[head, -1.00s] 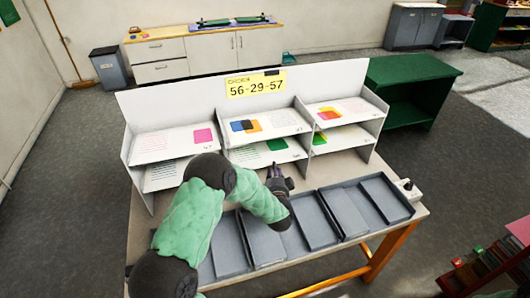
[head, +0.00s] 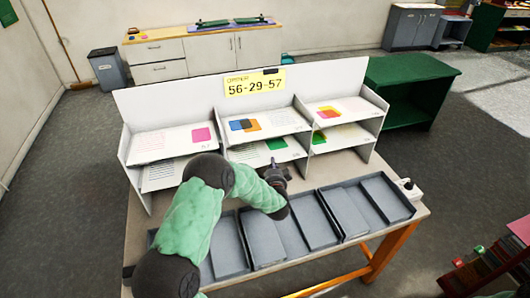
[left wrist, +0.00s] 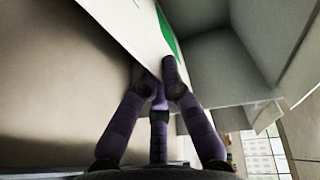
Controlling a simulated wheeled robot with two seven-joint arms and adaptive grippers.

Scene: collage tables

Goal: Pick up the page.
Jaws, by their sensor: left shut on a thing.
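The sorter's lower middle compartment holds a white page (head: 257,153) with lines of print and a green patch. My left gripper (head: 274,166) is at the front of that compartment, at the page's near edge. In the left wrist view the fingers (left wrist: 165,80) are closed on the edge of a white sheet (left wrist: 140,22) with a green patch, which I take to be this page. The far part of the page lies under the upper shelf and is partly hidden. My right gripper does not show.
The white sorter (head: 350,74) has other pages on its upper and lower shelves, and a yellow sign (head: 255,85) reading 56-29-57. Grey trays (head: 312,222) line the front of the table (head: 158,214). A small white device (head: 408,187) stands at the right end.

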